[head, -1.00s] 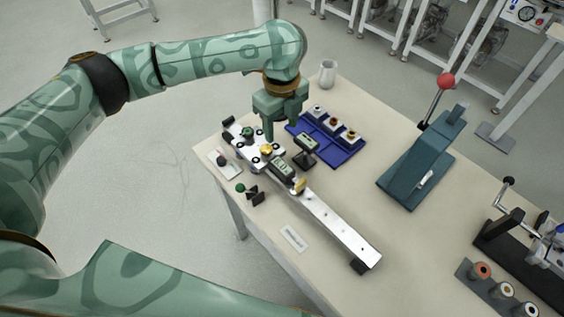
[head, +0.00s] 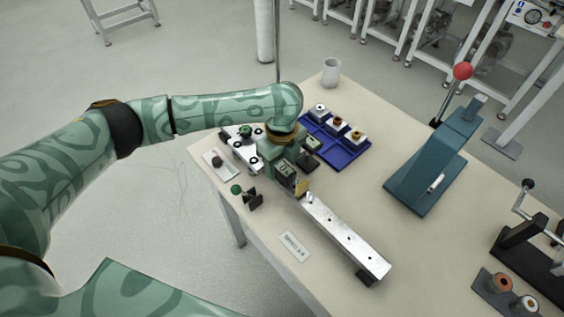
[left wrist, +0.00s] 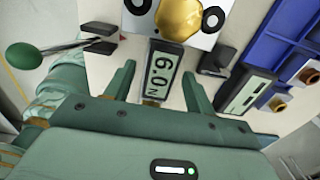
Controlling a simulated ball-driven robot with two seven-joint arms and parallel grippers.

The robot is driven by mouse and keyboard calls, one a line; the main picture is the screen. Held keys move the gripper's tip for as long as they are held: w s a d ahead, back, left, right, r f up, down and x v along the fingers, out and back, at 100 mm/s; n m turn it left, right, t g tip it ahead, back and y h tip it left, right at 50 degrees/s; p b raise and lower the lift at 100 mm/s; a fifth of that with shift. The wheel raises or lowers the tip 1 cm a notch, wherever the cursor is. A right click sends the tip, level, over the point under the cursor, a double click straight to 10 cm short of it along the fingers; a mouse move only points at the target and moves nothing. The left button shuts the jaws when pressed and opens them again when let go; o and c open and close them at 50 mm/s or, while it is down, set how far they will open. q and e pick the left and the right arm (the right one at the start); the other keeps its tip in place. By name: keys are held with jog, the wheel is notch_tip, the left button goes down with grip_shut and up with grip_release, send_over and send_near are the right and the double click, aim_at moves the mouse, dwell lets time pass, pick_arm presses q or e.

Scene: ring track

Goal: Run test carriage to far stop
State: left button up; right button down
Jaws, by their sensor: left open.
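The test carriage, a white plate with black rollers (head: 236,143), sits at the far left end of the pale metal track (head: 345,237). Its gold dome (left wrist: 180,17) shows in the left wrist view and is hidden by my arm in the head view. A dark readout block (head: 286,168) reading 6.0 N sits in line with the track beside the carriage. My left gripper (head: 273,160) is low over this end; in the left wrist view its open fingers (left wrist: 158,70) straddle the readout (left wrist: 162,76) in the picture. Contact cannot be told. My right gripper is out of view.
A blue tray (head: 343,156) with several small parts and a small dark display stand (head: 310,146) lie close behind the track. A green-knobbed lever (head: 237,190) stands in front. A teal press (head: 432,160) with a red-knobbed lever is right. The tabletop between tray and press is clear.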

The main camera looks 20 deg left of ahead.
pick_arm(q)
grip_shut()
jog(key=w+a, duration=0.1)
jog(key=a, duration=0.1)
jog(key=w+a+p, duration=0.1)
jog(key=a, duration=0.1)
jog(key=w+a, duration=0.1)
jog(key=a, duration=0.1)
jog(key=shift+w+a+r+p, duration=0.1)
jog(key=shift+w+a+p, duration=0.2)
jog(key=shift+w, duration=0.1)
jog(key=shift+w+a, duration=0.1)
jog(key=shift+a, duration=0.05)
jog(key=shift+c, duration=0.6)
grip_release()
jog(key=shift+o, duration=0.6)
jog(key=shift+a, duration=0.1)
jog(key=shift+r, duration=0.1)
notch_tip(320, 180, up, 16)
jog(key=p, duration=0.6)
